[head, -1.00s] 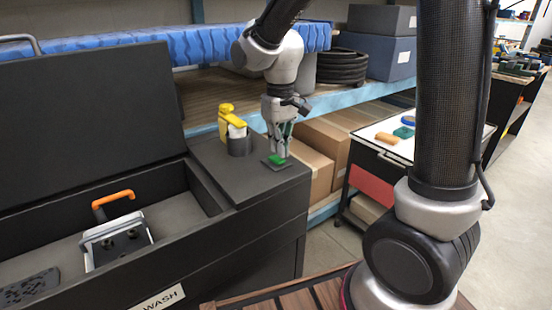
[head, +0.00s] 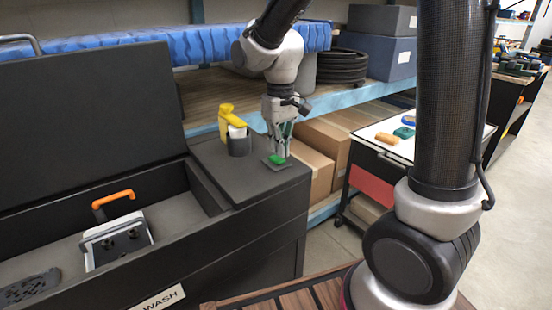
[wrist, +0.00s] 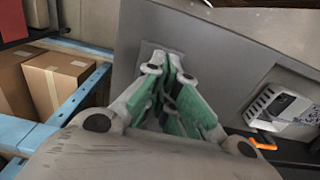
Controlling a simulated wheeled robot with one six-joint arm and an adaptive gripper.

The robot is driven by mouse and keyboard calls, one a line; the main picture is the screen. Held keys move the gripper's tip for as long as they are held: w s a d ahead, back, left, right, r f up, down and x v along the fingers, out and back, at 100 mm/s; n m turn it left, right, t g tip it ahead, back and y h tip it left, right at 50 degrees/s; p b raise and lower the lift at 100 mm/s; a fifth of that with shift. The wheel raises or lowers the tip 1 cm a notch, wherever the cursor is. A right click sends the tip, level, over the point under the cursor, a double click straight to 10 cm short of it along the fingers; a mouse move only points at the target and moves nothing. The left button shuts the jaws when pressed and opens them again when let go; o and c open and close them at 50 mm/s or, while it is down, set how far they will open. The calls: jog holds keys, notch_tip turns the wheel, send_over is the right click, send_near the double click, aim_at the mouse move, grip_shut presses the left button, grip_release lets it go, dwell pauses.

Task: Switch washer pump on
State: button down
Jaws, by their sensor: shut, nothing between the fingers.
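The washer (head: 250,222) is a dark grey cabinet with a raised lid and a "WASH" label on its front. On its right-hand top sits a small dark plate with a green rocker switch (head: 277,160). My gripper (head: 279,153) points down at this switch, with its fingertips at or just above it. The fingers are shut and empty. In the wrist view my gripper (wrist: 172,108) shows green finger pads and hides the switch, so its position and any contact cannot be told. Part of the switch plate (wrist: 150,50) shows behind the fingers.
A yellow spray bottle (head: 228,115) in a dark cup stands left of my gripper. In the washer's basin lies a metal part (head: 117,240) near an orange handle (head: 113,198). Cardboard boxes (head: 322,145) and a white-topped cart (head: 375,132) stand to the right.

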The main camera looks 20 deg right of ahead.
aim_at(280, 160)
jog(key=shift+f, duration=1.2)
dwell(0.6)
jog(key=shift+r, duration=3.55)
jog(key=shift+s+d+f, duration=0.3)
jog(key=shift+s+f, duration=0.05)
jog(key=shift+s, duration=0.3)
jog(key=shift+s+d+f, duration=0.25)
jog(key=shift+s+f, duration=0.05)
jog(key=shift+s, duration=0.3)
jog(key=s+d+r+m+t, duration=0.1)
jog(key=s+d+r+t, duration=0.1)
jog(key=s+d, duration=0.5)
jog(key=s+d+r+m+t, duration=0.2)
jog(key=s+d+r, duration=0.3)
jog(key=s, duration=0.4)
jog(key=shift+s+d+m, duration=0.25)
jog(key=shift+d+m, duration=0.05)
jog(key=shift+d, duration=0.6)
